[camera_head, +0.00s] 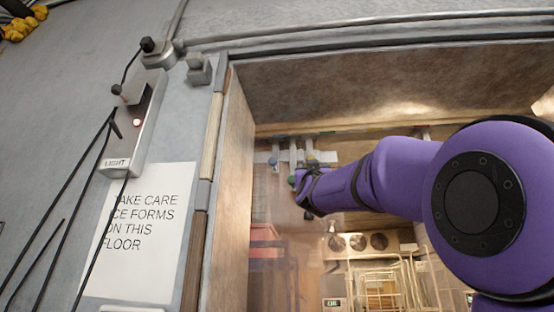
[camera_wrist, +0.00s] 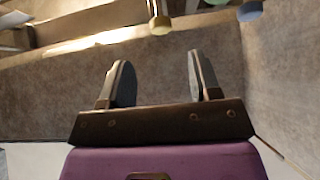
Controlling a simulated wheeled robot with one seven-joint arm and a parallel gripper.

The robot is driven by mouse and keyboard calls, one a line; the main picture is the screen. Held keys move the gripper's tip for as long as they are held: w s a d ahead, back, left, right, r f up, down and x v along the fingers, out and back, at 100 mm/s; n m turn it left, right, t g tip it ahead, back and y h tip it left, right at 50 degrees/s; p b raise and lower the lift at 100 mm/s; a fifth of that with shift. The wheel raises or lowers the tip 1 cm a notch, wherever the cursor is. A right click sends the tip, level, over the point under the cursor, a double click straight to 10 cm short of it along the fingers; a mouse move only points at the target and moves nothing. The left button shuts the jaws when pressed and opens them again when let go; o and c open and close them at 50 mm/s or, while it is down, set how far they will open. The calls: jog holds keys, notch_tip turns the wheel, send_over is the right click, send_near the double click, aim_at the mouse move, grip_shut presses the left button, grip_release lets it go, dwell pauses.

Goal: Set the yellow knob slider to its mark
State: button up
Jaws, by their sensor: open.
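The yellow knob (camera_wrist: 160,24) shows at the top middle of the wrist view, on a short pale stem cut off by the frame edge. It lies beyond and between my fingertips in the picture, apart from them. I cannot make out the slider's mark.
A blue knob (camera_wrist: 250,10) is right of the yellow one in the wrist view; it also shows in the head view (camera_head: 272,162). A brown wall (camera_head: 380,85) and a wooden side panel (camera_head: 236,190) bound the space.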

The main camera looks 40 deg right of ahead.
aim_at(310, 158)
jog(key=x, duration=1.1)
jog(key=shift+a+r, duration=0.15)
jog(key=shift+r, duration=0.1)
jog(key=shift+c, duration=0.5)
grip_shut()
